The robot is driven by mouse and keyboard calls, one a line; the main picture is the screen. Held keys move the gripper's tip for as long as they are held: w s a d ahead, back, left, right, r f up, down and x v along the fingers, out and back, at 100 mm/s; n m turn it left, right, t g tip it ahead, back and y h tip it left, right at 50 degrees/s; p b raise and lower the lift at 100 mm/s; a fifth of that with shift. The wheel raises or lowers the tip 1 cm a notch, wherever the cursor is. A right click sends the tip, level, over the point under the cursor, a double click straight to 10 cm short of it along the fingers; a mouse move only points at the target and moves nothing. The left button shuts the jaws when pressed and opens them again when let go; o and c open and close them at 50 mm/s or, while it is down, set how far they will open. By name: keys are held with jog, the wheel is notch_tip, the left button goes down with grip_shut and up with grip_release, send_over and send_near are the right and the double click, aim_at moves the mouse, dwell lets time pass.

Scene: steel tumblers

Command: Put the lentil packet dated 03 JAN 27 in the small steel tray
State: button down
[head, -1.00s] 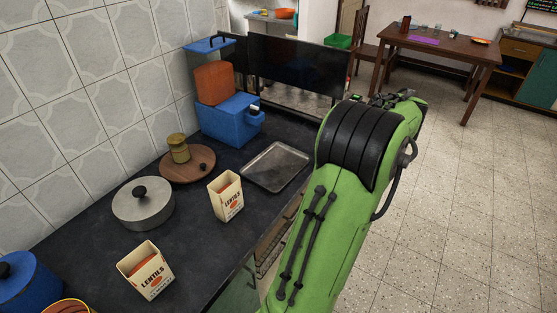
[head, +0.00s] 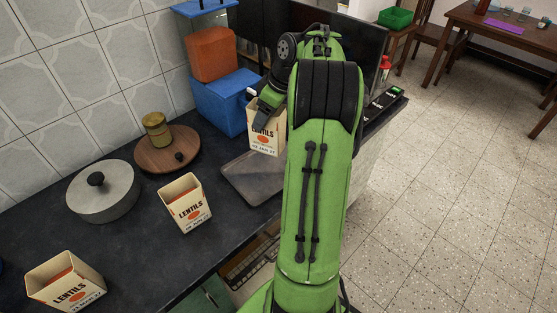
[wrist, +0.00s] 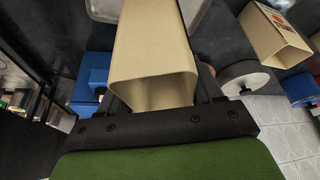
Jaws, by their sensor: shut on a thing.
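My gripper (head: 264,108) is shut on a cream lentil packet (head: 266,137), upright at the far end of the small steel tray (head: 246,183). I cannot tell whether the packet touches the tray; my arm hides the tray's right part. Its printed date is too small to read surely. In the wrist view the held packet (wrist: 153,62) fills the space between the fingers. A second lentil packet (head: 187,207) stands on the counter left of the tray, and a third (head: 68,286) stands at the lower left. Their dates are also too small to read surely.
A lidded steel pot (head: 102,198) and a round wooden board (head: 160,160) with a brass canister (head: 156,131) stand left of the tray. A blue appliance (head: 220,103) stands close behind it. The dark counter (head: 130,255) is bare between the two standing packets.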

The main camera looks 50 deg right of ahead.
aim_at(265, 142)
notch_tip(265, 142, down, 10)
jog(key=b, duration=0.4)
jog(key=shift+w+a+f+b, duration=0.1)
jog(key=shift+w+a+b, duration=0.05)
jog(key=shift+b, duration=0.2)
jog(key=shift+c, duration=0.9)
grip_release()
